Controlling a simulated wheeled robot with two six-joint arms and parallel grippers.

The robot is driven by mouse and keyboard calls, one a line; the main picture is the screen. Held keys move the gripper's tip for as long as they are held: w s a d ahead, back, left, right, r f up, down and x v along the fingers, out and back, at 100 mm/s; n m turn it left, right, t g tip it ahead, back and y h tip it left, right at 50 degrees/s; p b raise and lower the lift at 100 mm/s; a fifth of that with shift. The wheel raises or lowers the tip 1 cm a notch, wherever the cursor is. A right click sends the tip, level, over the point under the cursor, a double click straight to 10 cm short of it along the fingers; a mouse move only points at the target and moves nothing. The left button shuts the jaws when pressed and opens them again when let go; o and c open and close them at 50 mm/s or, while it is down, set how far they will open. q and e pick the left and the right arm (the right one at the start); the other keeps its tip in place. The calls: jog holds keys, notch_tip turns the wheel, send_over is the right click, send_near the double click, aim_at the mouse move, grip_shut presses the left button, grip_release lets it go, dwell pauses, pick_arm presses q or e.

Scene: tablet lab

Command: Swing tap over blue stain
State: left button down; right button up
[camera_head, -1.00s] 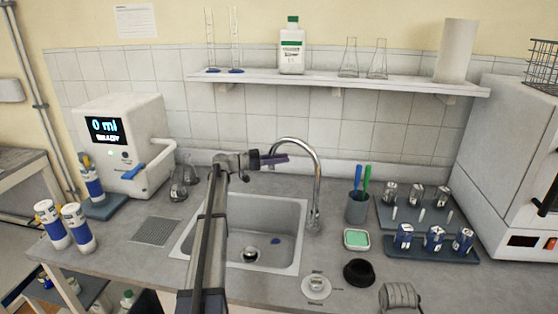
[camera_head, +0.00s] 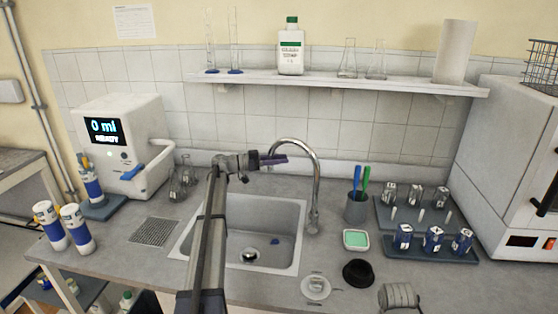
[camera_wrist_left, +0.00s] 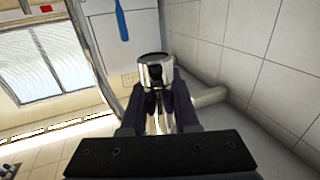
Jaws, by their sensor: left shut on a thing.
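The chrome tap (camera_head: 317,185) has a tall arched neck and stands at the right rim of the sink (camera_head: 288,266). Its spout end reaches left, behind the sink's back edge. My left gripper (camera_head: 274,160) is shut on the spout end and partly hides it. In the left wrist view, the shiny spout (camera_wrist_left: 154,62) sits between the two dark fingers. The blue stain (camera_head: 275,241) is a small dark blue patch on the sink floor, right of the drain (camera_head: 249,254).
Flasks (camera_head: 181,178) stand left of the sink near a dispenser (camera_head: 122,140). A pen cup (camera_head: 356,208), a green sponge dish (camera_head: 356,239) and a black ring (camera_head: 358,272) lie to the right. A shelf (camera_head: 340,84) with glassware hangs above.

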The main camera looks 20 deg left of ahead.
pick_arm(q)
jog(key=shift+s+d+f, duration=0.1)
jog(key=shift+d, duration=0.4)
jog(key=c, duration=1.1)
grip_release()
jog(key=o, duration=0.4)
jog(key=shift+d, duration=0.15)
jog(key=shift+a, duration=0.2)
jog(key=v, duration=0.7)
jog(key=shift+s+a, duration=0.1)
jog(key=shift+a, duration=0.2)
